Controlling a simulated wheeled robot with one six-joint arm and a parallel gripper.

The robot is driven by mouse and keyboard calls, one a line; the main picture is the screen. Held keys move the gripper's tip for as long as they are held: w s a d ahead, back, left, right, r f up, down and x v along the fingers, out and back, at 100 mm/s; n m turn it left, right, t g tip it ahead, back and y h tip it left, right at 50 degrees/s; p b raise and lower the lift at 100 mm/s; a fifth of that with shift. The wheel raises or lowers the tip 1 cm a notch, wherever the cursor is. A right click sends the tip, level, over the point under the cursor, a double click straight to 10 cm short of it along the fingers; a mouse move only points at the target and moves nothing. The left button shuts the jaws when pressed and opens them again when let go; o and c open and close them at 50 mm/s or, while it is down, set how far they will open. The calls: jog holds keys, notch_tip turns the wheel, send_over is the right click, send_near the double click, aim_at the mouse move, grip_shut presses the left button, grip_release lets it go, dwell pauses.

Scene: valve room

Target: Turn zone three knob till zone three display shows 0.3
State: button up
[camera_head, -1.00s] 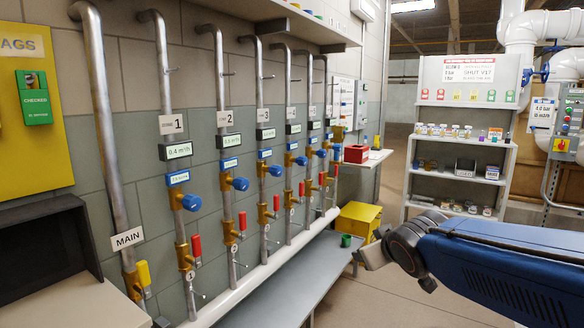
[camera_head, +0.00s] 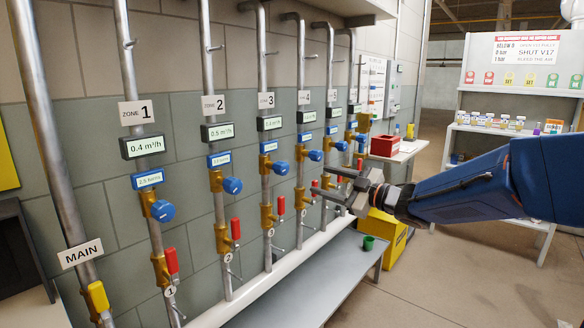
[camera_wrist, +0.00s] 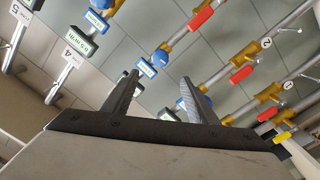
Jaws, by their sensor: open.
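The zone 3 knob (camera_head: 281,168) is blue and round, on a brass valve on the third numbered pipe. Above it are the zone 3 label (camera_head: 266,100) and the zone 3 display (camera_head: 270,123), whose digits are too small to read surely. My gripper (camera_head: 328,184) is open and empty, to the right of this knob and apart from it, its fingers pointing left toward the pipes. In the wrist view, what looks like the zone 3 knob (camera_wrist: 160,58) shows beyond and between the spread fingertips of my gripper (camera_wrist: 160,76).
Neighbouring pipes carry the zone 2 knob (camera_head: 232,185) and zone 4 knob (camera_head: 315,155). Red lever handles (camera_head: 236,229) stick out below the knobs. A grey bench (camera_head: 310,275) runs below the pipes, with a yellow box (camera_head: 385,235) at its far end. Floor at right is open.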

aim_at(285, 169)
jog(key=x, duration=1.7)
jog(key=shift+a, duration=0.15)
jog(key=c, duration=1)
